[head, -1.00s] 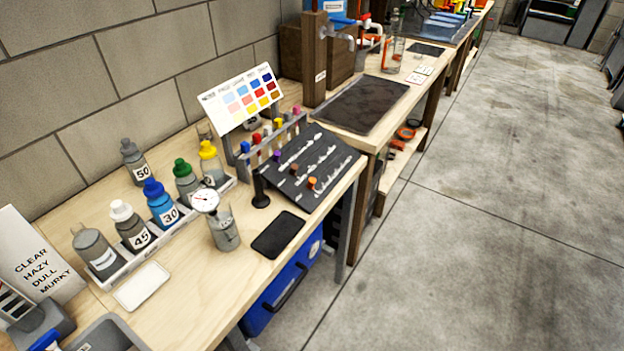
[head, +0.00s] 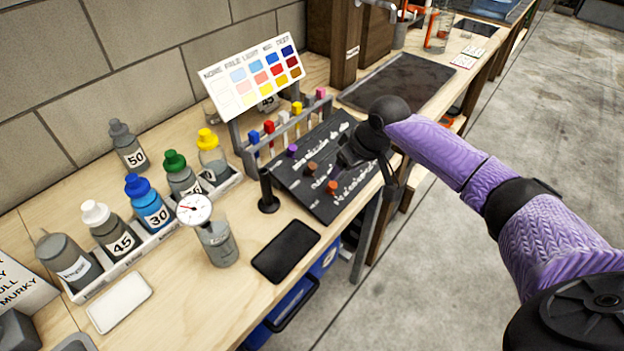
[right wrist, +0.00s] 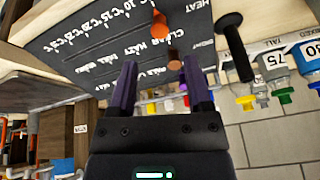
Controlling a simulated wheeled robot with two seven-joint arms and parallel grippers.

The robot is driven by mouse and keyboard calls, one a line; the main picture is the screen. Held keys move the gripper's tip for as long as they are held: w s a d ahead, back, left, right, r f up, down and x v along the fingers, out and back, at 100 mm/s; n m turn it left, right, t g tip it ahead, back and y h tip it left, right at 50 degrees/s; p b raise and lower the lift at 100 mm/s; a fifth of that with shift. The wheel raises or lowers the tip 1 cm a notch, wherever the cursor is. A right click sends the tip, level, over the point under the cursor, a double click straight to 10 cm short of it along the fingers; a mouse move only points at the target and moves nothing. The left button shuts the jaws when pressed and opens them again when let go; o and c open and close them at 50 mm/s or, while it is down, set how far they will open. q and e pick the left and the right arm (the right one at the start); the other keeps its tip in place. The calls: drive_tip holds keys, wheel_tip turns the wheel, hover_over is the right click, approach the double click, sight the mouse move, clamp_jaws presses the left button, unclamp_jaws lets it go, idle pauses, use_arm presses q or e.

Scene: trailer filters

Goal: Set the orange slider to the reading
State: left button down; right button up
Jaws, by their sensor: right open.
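The orange slider (head: 332,188) sits on the front row of a dark tilted board (head: 330,205). In the right wrist view the orange slider (right wrist: 158,22) stands near the end of the row marked HEAT, which carries temperature marks. A brown slider (head: 312,169) and a purple slider (head: 291,150) sit on the other rows. A round dial gauge (head: 194,209) with a red needle stands in a grey jar; its numbers are too small to read. My right gripper (right wrist: 160,66) is open and empty over the board, apart from the orange slider. My left gripper is out of view.
A black post (head: 267,192) stands at the board's left end. Capped bottles (head: 148,203) stand in a rack at left. A vial rack (head: 285,130) and colour chart (head: 255,78) stand behind the board. A black pad (head: 286,250) lies in front.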

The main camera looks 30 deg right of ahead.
sight(333, 185)
drive_tip(key=b+x, duration=0.3)
drive_tip(key=x, duration=0.4)
drive_tip(key=shift+f, duration=0.35)
drive_tip(key=shift+w+f, duration=0.1)
drive_tip(key=shift+f, duration=0.05)
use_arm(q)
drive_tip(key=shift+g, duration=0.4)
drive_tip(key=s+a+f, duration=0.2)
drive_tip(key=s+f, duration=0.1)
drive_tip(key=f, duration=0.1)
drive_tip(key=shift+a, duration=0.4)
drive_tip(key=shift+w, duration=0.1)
use_arm(e)
drive_tip(key=shift+c, duration=0.2)
drive_tip(key=c, duration=0.7)
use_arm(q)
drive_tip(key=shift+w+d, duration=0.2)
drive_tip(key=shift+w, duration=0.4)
use_arm(e)
clamp_jaws()
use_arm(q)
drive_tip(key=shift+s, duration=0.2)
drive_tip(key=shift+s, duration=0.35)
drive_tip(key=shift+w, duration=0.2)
